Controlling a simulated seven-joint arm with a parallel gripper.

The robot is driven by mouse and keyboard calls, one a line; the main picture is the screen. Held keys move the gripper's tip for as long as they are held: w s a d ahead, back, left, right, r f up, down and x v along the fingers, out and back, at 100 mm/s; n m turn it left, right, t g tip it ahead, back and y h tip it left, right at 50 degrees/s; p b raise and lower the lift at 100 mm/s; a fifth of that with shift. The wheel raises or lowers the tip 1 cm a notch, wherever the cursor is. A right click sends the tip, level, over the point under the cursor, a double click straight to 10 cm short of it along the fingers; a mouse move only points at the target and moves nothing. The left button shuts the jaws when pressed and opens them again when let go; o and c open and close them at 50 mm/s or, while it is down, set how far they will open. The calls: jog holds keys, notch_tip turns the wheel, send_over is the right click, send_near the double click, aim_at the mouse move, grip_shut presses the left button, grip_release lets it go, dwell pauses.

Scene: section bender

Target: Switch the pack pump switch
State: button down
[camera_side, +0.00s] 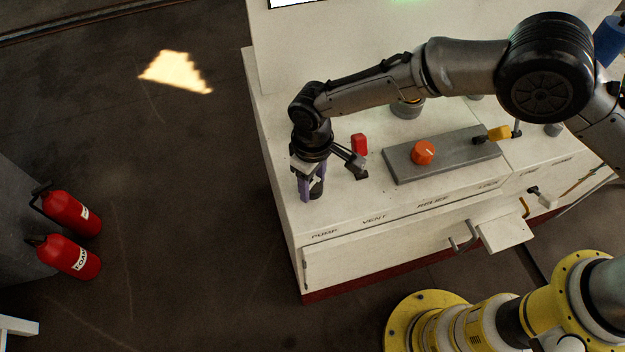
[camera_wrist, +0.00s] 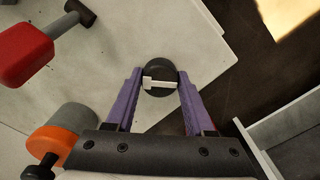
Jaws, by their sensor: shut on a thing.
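The pump switch is a round black knob (camera_wrist: 158,89) with a white pointer bar across its top. In the wrist view it sits between the tips of the two purple fingers of my gripper (camera_wrist: 159,77), which is shut on it. In the side view my gripper (camera_side: 311,195) points down at the left front corner of the white cabinet top, above the PUMP label (camera_side: 324,234). There the fingers hide most of the knob.
A red-handled lever (camera_side: 359,145) stands close to the right of my gripper. An orange knob (camera_side: 423,153) on a grey plate (camera_side: 470,153) and a yellow-handled lever (camera_side: 498,133) lie further right. Two red extinguishers (camera_side: 70,257) stand at the far left.

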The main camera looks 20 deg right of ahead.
aim_at(312, 184)
jog(key=shift+r+m, duration=0.1)
jog(key=shift+m, duration=0.6)
jog(key=shift+c, duration=1.3)
grip_release()
notch_tip(312, 184, up, 14)
